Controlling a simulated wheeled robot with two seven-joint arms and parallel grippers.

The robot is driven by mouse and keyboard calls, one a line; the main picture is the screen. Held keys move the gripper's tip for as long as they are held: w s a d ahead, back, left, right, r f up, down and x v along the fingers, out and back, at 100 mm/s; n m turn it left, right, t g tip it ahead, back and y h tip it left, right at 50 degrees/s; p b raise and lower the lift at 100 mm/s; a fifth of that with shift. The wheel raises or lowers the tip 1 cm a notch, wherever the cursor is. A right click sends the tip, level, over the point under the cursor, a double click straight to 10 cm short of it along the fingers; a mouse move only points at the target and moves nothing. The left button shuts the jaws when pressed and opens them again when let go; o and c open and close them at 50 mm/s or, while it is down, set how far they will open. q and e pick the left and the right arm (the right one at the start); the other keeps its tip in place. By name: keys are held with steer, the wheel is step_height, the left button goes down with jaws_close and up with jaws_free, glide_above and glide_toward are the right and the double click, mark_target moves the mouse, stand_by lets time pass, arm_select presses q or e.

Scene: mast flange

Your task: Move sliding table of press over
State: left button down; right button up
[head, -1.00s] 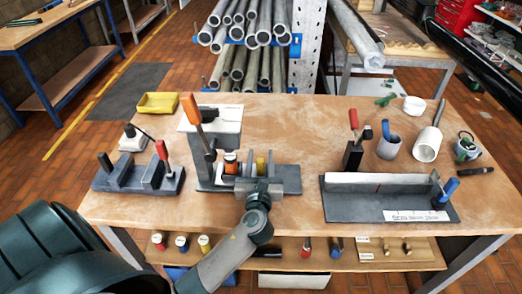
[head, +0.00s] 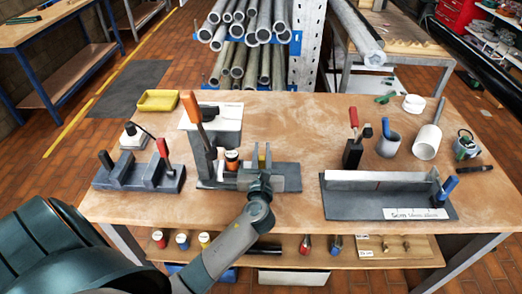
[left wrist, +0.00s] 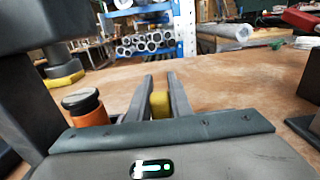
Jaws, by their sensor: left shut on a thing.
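A small yellow post (head: 262,160), perhaps the sliding table's handle, rises above the right part of the base. My left gripper (head: 261,153) is shut on it; the left wrist view shows the yellow post (left wrist: 160,105) between the fingers (left wrist: 160,80). An orange piece with a black top (head: 232,160) stands just left of the gripper; it also shows in the left wrist view (left wrist: 86,106). My gripper hides the sliding table. My right gripper is out of view.
A dark clamp fixture (head: 140,178) lies left of the press. A grey fixture with a ruler strip (head: 388,205) lies to the right. Bare tabletop lies between the press and the right fixture.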

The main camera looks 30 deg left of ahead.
arm_select(q)
steer(key=w+d, duration=0.2)
steer(key=d, duration=0.1)
steer(key=w+d, duration=0.2)
steer(key=d, duration=0.1)
steer(key=w+d, duration=0.2)
steer(key=d, duration=0.2)
steer(key=shift+p, duration=0.3)
steer(key=shift+a, duration=0.1)
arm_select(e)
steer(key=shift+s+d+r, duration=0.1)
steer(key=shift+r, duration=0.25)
arm_select(q)
steer(key=c, duration=1.6)
jaws_free()
steer(key=shift+w+d, duration=0.15)
steer(key=shift+d, duration=0.05)
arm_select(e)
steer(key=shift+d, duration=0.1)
arm_select(q)
steer(key=shift+s, duration=0.2)
